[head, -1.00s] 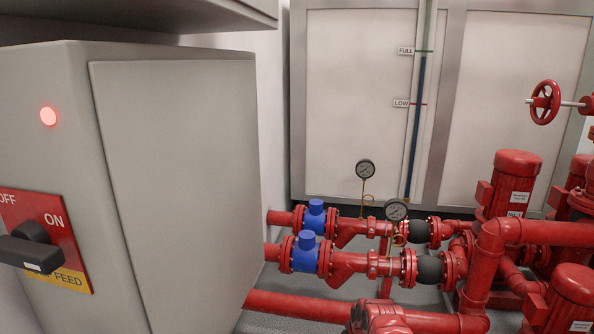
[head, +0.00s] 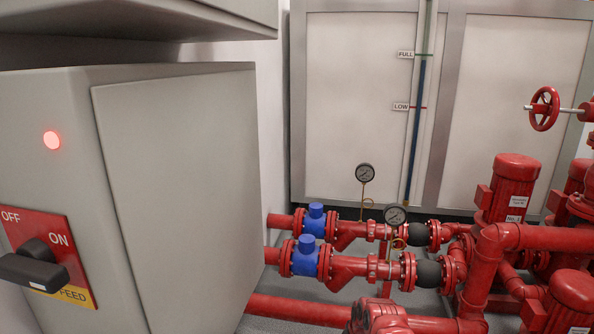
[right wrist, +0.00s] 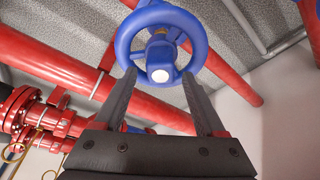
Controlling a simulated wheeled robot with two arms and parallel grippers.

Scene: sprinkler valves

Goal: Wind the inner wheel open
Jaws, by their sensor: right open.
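In the head view a red handwheel (head: 545,108) on a horizontal pale stem stands at the right. The frames do not label which wheel is the inner one. Neither gripper shows in the head view.
A grey cabinet (head: 180,180) with a red lamp and a black ON/OFF switch (head: 40,267) fills the left of the head view. Red pipes with blue fittings (head: 305,256), gauges (head: 395,215) and red pumps (head: 510,188) crowd the right. Red pipes (right wrist: 70,67) cross the wrist view.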

